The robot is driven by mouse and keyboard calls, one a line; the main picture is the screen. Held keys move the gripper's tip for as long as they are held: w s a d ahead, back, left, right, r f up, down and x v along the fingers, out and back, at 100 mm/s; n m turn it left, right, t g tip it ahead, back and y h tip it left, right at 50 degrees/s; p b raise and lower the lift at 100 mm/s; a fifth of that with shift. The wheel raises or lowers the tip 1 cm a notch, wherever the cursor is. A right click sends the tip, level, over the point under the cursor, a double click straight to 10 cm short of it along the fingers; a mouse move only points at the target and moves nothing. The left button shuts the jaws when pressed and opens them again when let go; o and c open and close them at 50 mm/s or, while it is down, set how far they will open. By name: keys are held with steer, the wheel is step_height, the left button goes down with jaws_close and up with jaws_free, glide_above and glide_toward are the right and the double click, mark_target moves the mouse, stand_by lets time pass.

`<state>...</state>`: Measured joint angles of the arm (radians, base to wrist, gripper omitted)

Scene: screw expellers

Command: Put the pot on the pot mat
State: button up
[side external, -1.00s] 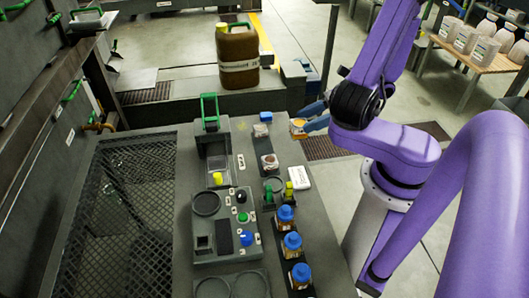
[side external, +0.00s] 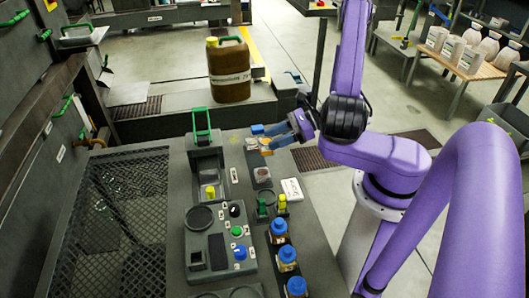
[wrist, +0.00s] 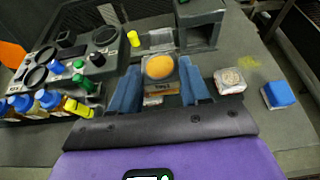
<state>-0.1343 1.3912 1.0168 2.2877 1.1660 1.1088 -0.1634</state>
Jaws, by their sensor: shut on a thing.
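My gripper (side external: 276,144) is shut on a small clear container with an orange-yellow round top and an orange label (wrist: 160,67). The container sits between the blue fingers (wrist: 158,78) in the wrist view and is small in the side view. It is held over the bench near the blue block (side external: 257,129). I cannot tell for sure that it is the pot. A dark round pad (side external: 199,217) lies on the panel at left and also shows in the wrist view (wrist: 105,36). I cannot tell which round pad is the pot mat.
A container with pale contents (wrist: 230,80) and one with reddish contents (side external: 262,174) stand on the bench nearby.

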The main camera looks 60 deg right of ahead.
steer(key=w+f, duration=0.1)
steer(key=f, duration=0.1)
steer(key=w+f, duration=0.1)
steer(key=w, duration=0.1)
steer(key=w+d+f, duration=0.1)
steer(key=f, duration=0.1)
steer(key=shift+w+f, duration=0.25)
steer(key=shift+f, duration=0.05)
steer(key=shift+w+d+f, duration=0.1)
steer(key=shift+f, duration=1.55)
steer(key=shift+f, duration=0.15)
steer(key=o, duration=1.2)
steer(key=shift+c, duration=0.2)
